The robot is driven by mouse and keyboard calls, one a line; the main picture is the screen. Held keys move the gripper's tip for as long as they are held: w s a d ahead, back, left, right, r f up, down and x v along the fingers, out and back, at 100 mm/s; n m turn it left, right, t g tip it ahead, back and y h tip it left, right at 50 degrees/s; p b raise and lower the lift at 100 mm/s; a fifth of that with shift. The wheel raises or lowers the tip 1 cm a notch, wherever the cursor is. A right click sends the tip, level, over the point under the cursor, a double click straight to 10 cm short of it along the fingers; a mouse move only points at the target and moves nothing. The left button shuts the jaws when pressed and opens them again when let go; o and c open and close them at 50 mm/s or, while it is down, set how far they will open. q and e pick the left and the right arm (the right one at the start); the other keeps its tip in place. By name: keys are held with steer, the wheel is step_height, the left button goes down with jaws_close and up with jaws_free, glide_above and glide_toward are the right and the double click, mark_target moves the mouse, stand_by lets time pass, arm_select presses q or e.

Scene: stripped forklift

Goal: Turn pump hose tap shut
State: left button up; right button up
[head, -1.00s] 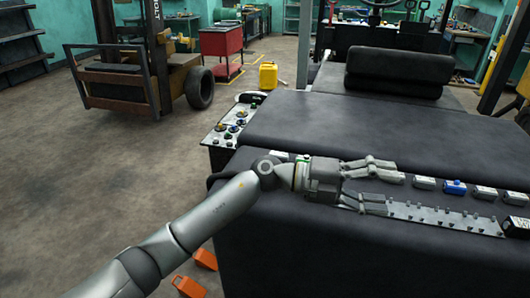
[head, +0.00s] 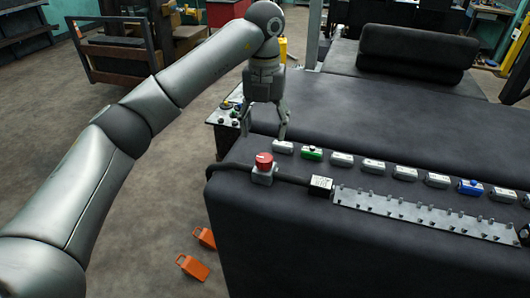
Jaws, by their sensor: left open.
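A red knob (head: 264,160) on a small grey block (head: 262,176) sits near the front left corner of the dark padded bench; it looks like the tap. A black hose (head: 292,177) runs from this block to a white labelled box (head: 321,184). My left gripper (head: 264,135) points down, open and empty, just behind and above the knob, with its fingers apart. I cannot tell its exact height, and the knob is in full view. My right gripper is not in view.
A row of small modules, including a green one (head: 312,153) and a blue one (head: 470,188), lies behind a grey studded strip (head: 420,211). A control panel (head: 225,113) stands left of the bench. Orange blocks (head: 193,267) lie on the floor.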

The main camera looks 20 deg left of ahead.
mark_target(264, 157)
arm_select(q)
step_height(264, 157, down, 8)
steer(key=shift+w+r+p, duration=0.1)
steer(key=shift+p, duration=1.15)
steer(key=shift+f, duration=0.75)
